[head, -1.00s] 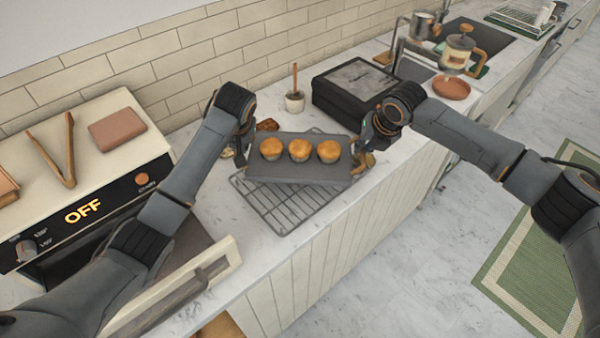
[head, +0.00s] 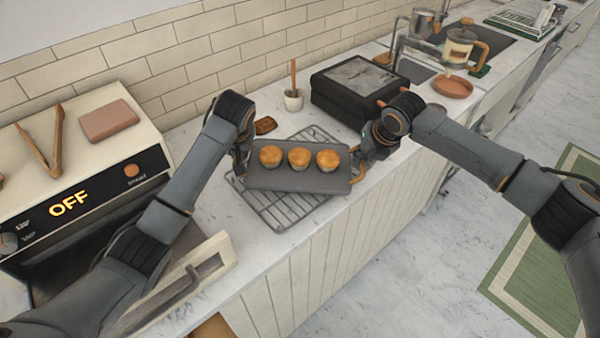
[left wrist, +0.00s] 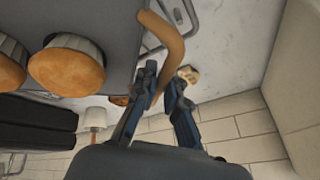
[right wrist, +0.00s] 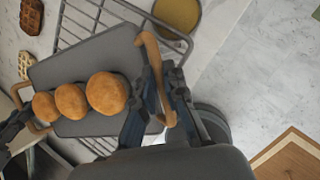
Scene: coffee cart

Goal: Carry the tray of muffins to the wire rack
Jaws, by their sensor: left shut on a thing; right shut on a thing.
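The dark grey tray (head: 300,181) carries three golden muffins (head: 299,158) in a row. It looks level and lies over the wire rack (head: 277,212) on the counter; whether they touch, I cannot tell. The rack shows past the tray's edges. My left gripper (head: 243,163) is shut on the tray's left wooden handle, which shows in the left wrist view (left wrist: 172,42). My right gripper (head: 364,157) is shut on the right wooden handle, seen in the right wrist view (right wrist: 152,50). The tray hides the rack's middle.
An oven with an OFF display (head: 120,178) stands at left, its door (head: 205,268) open. A dark box (head: 350,92) and a small pot (head: 293,100) stand behind the tray. The counter front of the rack is clear.

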